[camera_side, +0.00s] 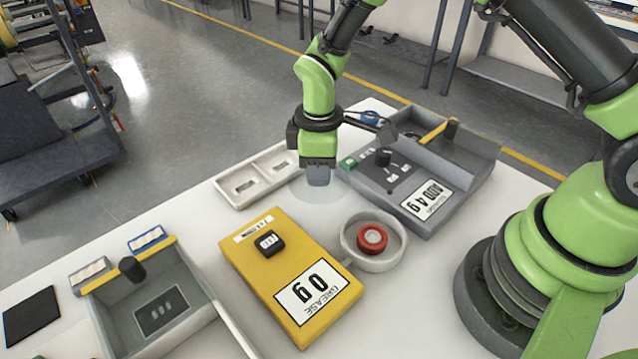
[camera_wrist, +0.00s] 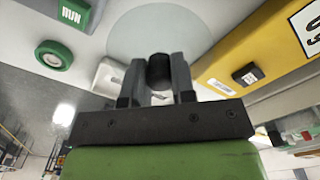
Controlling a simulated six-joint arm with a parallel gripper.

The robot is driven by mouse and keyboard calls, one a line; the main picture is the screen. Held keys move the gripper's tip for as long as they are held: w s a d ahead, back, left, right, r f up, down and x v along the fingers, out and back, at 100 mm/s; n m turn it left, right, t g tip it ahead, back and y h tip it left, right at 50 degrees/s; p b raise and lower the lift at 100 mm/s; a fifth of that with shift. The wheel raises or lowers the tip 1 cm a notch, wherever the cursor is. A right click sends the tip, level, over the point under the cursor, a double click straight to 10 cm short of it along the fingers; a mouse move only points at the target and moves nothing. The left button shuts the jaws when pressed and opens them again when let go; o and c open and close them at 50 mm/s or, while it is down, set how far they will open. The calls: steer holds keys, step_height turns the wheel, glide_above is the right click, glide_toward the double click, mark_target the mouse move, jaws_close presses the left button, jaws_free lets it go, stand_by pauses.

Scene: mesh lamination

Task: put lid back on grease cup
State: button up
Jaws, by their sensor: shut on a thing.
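My gripper (camera_side: 319,178) points down above the table, behind the yellow grease box. In the wrist view its two fingers (camera_wrist: 159,75) are shut on the dark knob of the lid (camera_wrist: 190,30), a pale, see-through round disc. In the side view the lid (camera_side: 303,192) shows faintly around the fingertips, seemingly level. The grease cup (camera_side: 347,247) is a round whitish dish with a short handle, right of the grease box. It is uncovered and has a red ring-shaped thing (camera_side: 372,238) inside. The lid is apart from the cup, up and left of it in the side view.
A grey box marked "ADD 4 g" (camera_side: 405,212) stands right of my gripper. A white two-part tray (camera_side: 228,196) is to the left. A grey open bin (camera_side: 120,300) stands at front left.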

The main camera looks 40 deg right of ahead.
step_height(320, 180, up, 3)
steer(key=shift+r, duration=0.2)
steer(key=shift+s+a+r+n, duration=0.1)
steer(key=shift+s+r+n, duration=0.3)
steer(key=shift+s+r, duration=0.3)
steer(key=s+n, duration=0.5)
steer(key=s, duration=0.6)
steer(key=shift+f, duration=3.25)
steer(key=shift+f, duration=0.15)
steer(key=o, duration=1.5)
steer(key=shift+c, duration=0.2)
